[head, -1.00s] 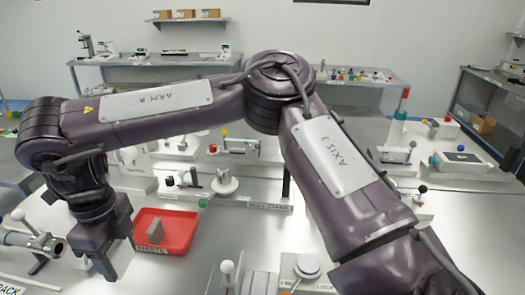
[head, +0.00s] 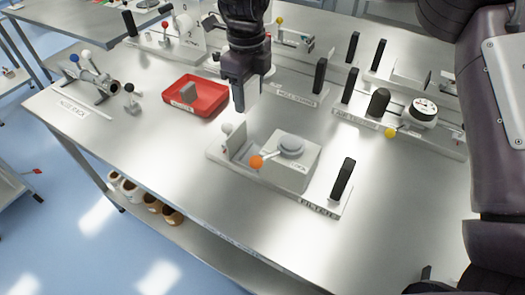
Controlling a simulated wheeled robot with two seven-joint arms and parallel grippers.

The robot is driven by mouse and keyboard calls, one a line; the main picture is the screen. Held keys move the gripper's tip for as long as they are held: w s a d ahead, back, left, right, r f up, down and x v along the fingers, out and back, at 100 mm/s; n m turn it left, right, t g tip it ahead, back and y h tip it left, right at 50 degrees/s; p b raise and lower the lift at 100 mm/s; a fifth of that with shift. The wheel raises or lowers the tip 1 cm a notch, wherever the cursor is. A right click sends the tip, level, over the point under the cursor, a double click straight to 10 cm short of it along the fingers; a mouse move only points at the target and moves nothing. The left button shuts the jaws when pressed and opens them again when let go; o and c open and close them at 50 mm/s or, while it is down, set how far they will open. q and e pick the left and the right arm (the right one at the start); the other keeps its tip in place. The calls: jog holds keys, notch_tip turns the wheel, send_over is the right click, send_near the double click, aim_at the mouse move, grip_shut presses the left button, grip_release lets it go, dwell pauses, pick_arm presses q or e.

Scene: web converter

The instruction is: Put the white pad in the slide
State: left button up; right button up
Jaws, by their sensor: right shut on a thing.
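My right gripper (head: 241,92) hangs from the top middle, pointing down. It is shut on the white pad (head: 252,93), a pale flat piece whose lower part shows below and beside the dark jaws. The pad is above the table, behind the station labelled FILTER. The slide (head: 238,153) seems to be the pale part with an upright plate at the left end of that station, beside a white ball knob (head: 226,128). Pad and slide appear apart. The slot inside is not clear. My left gripper is not in view.
The FILTER station has a grey block with a round cap (head: 291,146), an orange-knobbed lever (head: 257,162) and a black upright handle (head: 343,179). A red tray (head: 208,112) holding a grey block lies left of the gripper. Black uprights and a dial (head: 424,110) stand right. The front table is clear.

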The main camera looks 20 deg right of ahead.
notch_tip(320, 180, down, 12)
jog(key=shift+d+f, duration=0.1)
jog(key=shift+d, duration=0.05)
jog(key=shift+f, duration=0.45)
notch_tip(320, 180, down, 3)
jog(key=shift+f+p, duration=0.15)
jog(key=shift+p, duration=0.55)
jog(key=shift+f, duration=0.35)
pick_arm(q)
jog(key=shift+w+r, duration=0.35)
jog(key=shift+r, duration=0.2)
pick_arm(e)
jog(key=shift+f, duration=0.1)
